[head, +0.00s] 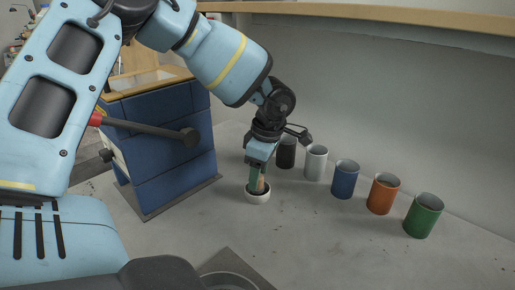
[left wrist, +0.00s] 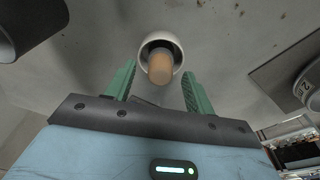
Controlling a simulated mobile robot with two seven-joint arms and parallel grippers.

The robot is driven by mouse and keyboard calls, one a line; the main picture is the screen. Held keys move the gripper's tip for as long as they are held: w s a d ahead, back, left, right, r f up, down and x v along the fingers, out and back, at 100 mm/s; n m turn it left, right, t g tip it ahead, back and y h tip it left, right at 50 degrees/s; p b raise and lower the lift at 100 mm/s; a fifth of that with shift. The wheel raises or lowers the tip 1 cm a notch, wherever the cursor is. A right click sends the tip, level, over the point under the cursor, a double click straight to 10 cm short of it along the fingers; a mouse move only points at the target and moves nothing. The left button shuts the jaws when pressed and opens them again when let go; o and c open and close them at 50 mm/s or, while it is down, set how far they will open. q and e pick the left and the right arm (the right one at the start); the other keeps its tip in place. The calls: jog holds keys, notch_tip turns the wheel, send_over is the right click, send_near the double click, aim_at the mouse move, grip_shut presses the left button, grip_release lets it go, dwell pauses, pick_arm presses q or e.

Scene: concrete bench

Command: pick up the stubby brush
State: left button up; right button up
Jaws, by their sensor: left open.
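The stubby brush (head: 261,185) stands in a small white pot (head: 257,198) on the bench. In the left wrist view its tan, rounded end (left wrist: 160,67) points toward the camera, with the pot's white rim (left wrist: 168,38) around it. The part inside the pot is hidden. My left gripper (head: 258,182) is directly above the pot, pointing down. Its green fingers are open (left wrist: 159,78), one on each side of the brush, with gaps visible in the left wrist view. My right gripper is not in view.
A row of cups stands to the right: black (head: 286,153), white (head: 316,163), blue (head: 345,180), orange (head: 383,194) and green (head: 423,216). A blue cabinet (head: 170,150) stands at the left. A dark flat mat (head: 232,260) lies at the front. Bench around the pot is clear.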

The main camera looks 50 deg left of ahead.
pick_arm(q)
jog(key=shift+s+a+f, duration=0.1)
jog(key=shift+f, duration=0.65)
jog(key=shift+c, duration=0.3)
jog(key=c, duration=1)
jog(key=shift+r, duration=0.1)
jog(key=shift+r, duration=0.4)
jog(key=r, duration=0.2)
jog(key=shift+s+d+r, duration=0.3)
jog(key=shift+d+r, duration=0.05)
jog(key=s+d+r+b, duration=0.1)
jog(key=s+d, duration=0.9)
jog(key=s, duration=0.1)
jog(key=shift+s+r, duration=0.15)
jog(key=shift+s, duration=0.1)
